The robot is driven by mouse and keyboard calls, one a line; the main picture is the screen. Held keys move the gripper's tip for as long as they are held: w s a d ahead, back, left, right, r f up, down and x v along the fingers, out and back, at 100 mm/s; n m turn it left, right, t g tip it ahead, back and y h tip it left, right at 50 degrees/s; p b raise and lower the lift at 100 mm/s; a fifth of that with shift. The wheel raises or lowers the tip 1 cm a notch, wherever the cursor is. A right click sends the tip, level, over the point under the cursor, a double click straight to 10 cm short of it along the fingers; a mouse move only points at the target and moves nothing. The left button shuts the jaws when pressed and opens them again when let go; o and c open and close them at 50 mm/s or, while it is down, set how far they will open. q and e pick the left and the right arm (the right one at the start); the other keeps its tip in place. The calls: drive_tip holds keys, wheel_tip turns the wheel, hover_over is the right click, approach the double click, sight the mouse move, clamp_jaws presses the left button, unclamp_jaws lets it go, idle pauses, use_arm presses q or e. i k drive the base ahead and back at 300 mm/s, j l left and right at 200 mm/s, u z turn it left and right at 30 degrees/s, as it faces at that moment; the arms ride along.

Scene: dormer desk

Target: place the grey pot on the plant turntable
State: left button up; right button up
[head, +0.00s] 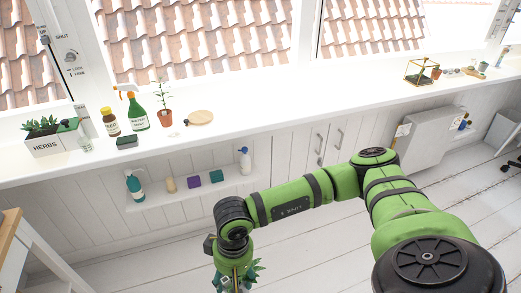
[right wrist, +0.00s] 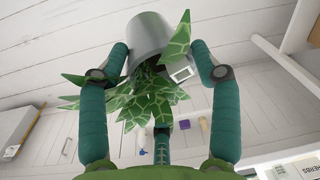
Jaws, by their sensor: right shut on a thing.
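The grey pot (right wrist: 148,38) holds a spiky green plant (right wrist: 150,95) with pale-veined leaves. In the right wrist view, my right gripper (right wrist: 160,56) is shut on the pot, with a finger on either side. In the head view my right gripper (head: 236,278) is low at the bottom edge, in front of the counter and below its top. Leaves (head: 254,270) show beside it there, and the pot is hidden or out of frame. A round wooden disc, likely the plant turntable (head: 201,117), lies on the white counter with a small dark thing at its left edge. My left gripper is not in view.
On the counter (head: 290,107), a small terracotta-potted plant (head: 165,116), a green spray bottle (head: 136,112), a brown bottle (head: 110,122) and a herb box (head: 52,140) stand left of the disc. Counter right of it is clear up to a glass terrarium (head: 421,72). A low shelf (head: 200,184) holds several items.

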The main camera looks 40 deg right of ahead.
sight(200, 116)
drive_tip(key=i+l+z, duration=0.15)
drive_tip(key=i+z, duration=0.2)
drive_tip(key=i, duration=0.35)
drive_tip(key=i+z, duration=0.4)
drive_tip(key=i, duration=0.3)
